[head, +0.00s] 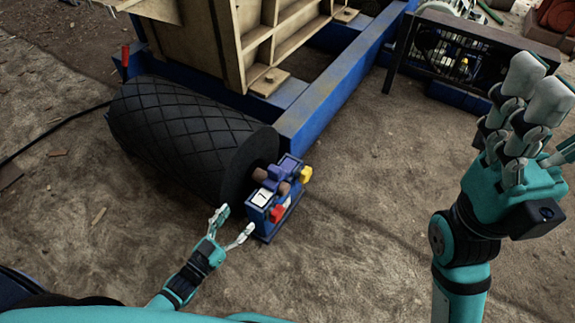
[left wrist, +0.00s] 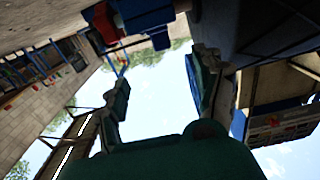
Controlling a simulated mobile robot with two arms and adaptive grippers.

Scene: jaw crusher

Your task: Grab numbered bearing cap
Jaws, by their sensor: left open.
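The numbered bearing cap (head: 261,199) is a small blue block with a white label, seated at the end of the black roller's shaft; its number is too small to read surely. A red knob (head: 277,213) sits at its front and a yellow knob (head: 306,174) at the far side of the bearing. My left gripper (head: 236,221) is open and empty, just left of and below the cap. In the left wrist view the open fingers (left wrist: 165,85) show, with blue bearing parts (left wrist: 150,17) at the top edge. My right gripper (head: 537,90) is raised at the right, away from the cap.
The large black patterned roller (head: 180,130) lies left of the bearing. A blue frame beam (head: 335,85) runs behind it, under a beige crusher body (head: 225,45). A dark caged unit (head: 455,60) stands back right. The dirt ground right of the bearing is clear.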

